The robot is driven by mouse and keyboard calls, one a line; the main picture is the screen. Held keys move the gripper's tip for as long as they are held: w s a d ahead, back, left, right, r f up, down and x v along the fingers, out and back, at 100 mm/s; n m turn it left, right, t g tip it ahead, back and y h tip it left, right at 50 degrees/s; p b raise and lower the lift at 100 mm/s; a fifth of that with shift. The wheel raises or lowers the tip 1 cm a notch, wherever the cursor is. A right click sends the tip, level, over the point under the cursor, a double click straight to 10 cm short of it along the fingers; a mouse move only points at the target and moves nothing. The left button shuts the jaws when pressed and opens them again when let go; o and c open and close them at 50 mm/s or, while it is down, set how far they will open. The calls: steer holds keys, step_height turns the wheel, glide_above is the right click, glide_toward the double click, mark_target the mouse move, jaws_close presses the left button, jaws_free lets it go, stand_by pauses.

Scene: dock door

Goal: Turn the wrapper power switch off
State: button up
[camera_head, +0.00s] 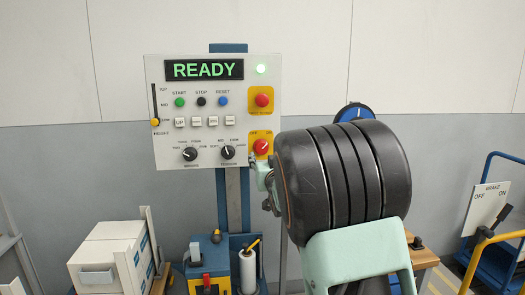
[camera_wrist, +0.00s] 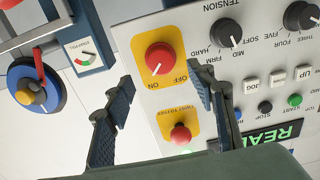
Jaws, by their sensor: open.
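The power switch is a red rotary knob (camera_head: 261,146) on a yellow plate marked OFF and ON, at the lower right of the control panel (camera_head: 165,88). In the wrist view, which is upside down, the red knob (camera_wrist: 159,58) shows clearly above centre. In the head view my black and pale green arm hides most of the gripper. The display (camera_head: 204,70) reads READY and a green lamp (camera_head: 261,69) is lit.
A red emergency button (camera_head: 261,100) sits above the switch, and it shows between the fingers in the wrist view (camera_wrist: 180,134). Tension (camera_head: 227,152) and wraps dials (camera_head: 190,154) are close by. A blue post (camera_head: 235,200) carries the panel. White boxes (camera_head: 110,260) stand lower left.

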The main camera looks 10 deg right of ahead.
mark_target(262, 150)
steer(key=shift+w+p, duration=0.45)
steer(key=shift+w, duration=3.05)
steer(key=shift+c, duration=0.4)
steer(key=c, duration=1.1)
